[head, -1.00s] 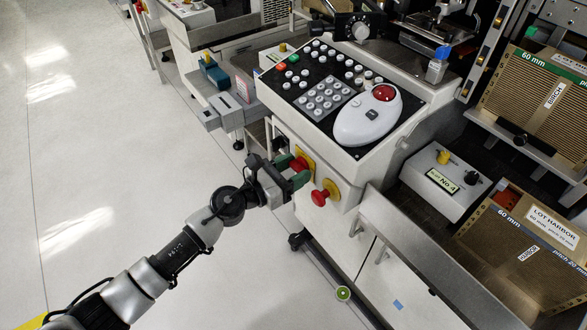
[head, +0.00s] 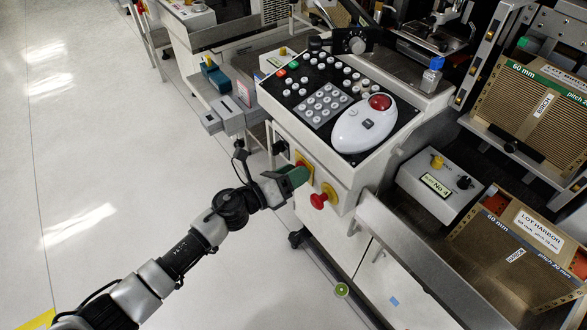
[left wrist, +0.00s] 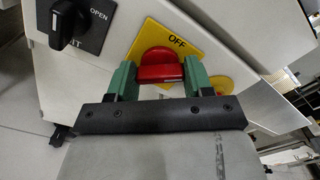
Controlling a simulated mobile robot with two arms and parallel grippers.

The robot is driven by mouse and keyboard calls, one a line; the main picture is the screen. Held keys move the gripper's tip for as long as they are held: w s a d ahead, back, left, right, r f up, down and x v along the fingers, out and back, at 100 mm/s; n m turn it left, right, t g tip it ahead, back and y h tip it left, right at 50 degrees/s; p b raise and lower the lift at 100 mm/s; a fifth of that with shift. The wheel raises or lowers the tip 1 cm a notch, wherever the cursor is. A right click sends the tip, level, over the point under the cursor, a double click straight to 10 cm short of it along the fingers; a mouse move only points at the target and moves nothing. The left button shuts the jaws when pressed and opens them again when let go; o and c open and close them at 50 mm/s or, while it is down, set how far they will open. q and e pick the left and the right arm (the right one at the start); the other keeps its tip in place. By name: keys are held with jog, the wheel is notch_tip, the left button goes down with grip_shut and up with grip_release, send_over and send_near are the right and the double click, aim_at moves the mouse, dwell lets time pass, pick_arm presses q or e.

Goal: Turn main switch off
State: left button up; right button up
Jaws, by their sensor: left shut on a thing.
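The main switch is a red handle (left wrist: 160,67) on a yellow plate (left wrist: 172,38) marked OFF, on the front of the pale machine cabinet. My left gripper (head: 292,176) has green fingers. It is shut on the red handle, with one finger on each side in the left wrist view (left wrist: 160,78). In the head view the gripper covers most of the handle, and only a bit of its yellow plate shows. My right gripper is in neither view.
A red mushroom button on a yellow base (head: 320,200) sits just right of the switch. A black knob marked OPEN (left wrist: 62,24) is on its other side. Above is the keypad panel (head: 345,88) with a white trackball unit (head: 363,128). Floor at left is clear.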

pick_arm(q)
jog(key=shift+n+p, duration=2.35)
jog(key=shift+n, duration=2.65)
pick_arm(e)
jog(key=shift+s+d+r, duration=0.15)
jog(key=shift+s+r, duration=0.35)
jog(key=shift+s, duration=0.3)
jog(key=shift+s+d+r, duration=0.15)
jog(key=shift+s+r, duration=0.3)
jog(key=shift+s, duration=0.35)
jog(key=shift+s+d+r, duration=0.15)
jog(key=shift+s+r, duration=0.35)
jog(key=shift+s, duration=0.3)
pick_arm(q)
jog(key=o, duration=0.9)
jog(key=shift+o, duration=0.2)
jog(key=v, duration=1.1)
jog(key=shift+w, duration=0.1)
